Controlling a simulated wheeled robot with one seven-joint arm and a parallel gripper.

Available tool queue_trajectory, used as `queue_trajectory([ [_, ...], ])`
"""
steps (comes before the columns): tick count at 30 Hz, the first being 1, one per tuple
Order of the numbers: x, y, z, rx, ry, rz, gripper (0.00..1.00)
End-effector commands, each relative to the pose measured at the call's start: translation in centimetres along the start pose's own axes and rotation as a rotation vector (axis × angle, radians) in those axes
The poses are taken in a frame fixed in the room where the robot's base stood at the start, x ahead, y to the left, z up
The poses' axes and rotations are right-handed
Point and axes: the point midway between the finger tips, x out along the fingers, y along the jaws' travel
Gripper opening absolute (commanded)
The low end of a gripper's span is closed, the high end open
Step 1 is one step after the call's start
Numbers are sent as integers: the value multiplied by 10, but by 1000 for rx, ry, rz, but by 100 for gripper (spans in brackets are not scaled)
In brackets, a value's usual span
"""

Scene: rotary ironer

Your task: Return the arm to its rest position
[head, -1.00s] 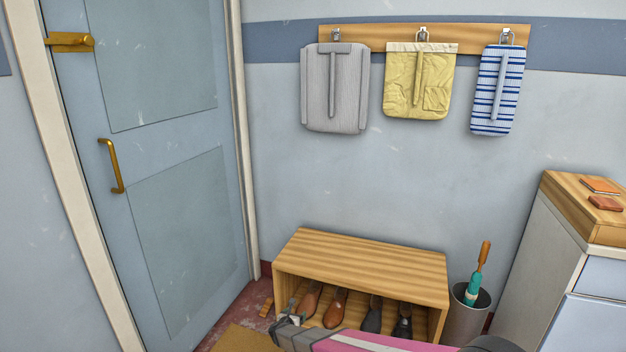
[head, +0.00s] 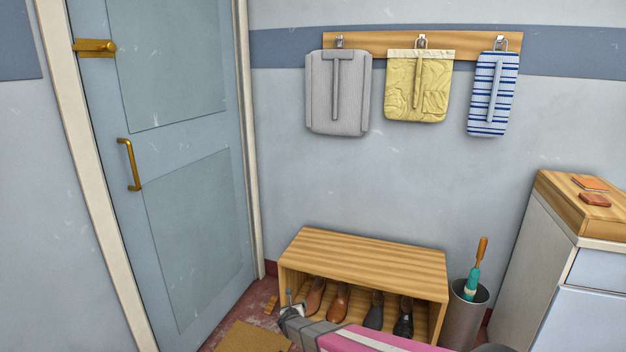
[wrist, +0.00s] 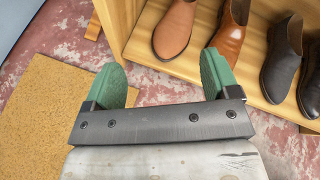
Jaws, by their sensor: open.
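My gripper (wrist: 163,85) is open in the wrist view, with its two green-padded fingers apart and nothing between them. It points at the floor in front of the wooden shoe bench (head: 362,249). The right finger is close to the shoes at the bench's front opening; I cannot tell whether it touches anything. In the head view my gripper (head: 287,304) shows small at the bottom, at the bench's left front, at the end of my pink and grey arm.
Brown and dark shoes (wrist: 176,28) stand inside the bench. A yellow-brown mat (wrist: 40,120) lies on the red floor. A metal bin (head: 464,318) with an umbrella stands right of the bench, beside a white cabinet (head: 525,270). A closed blue door (head: 185,150) is at left.

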Motion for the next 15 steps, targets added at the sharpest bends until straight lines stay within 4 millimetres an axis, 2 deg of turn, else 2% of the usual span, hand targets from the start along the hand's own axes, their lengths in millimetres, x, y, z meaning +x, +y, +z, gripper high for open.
queue_trajectory([
  [5,-18,-24,36,-253,-28,133,81],
  [8,-33,-42,58,-465,-56,234,81],
  [12,-68,-77,85,-858,-109,405,81],
  [15,-97,-106,94,-1149,-149,528,81],
])
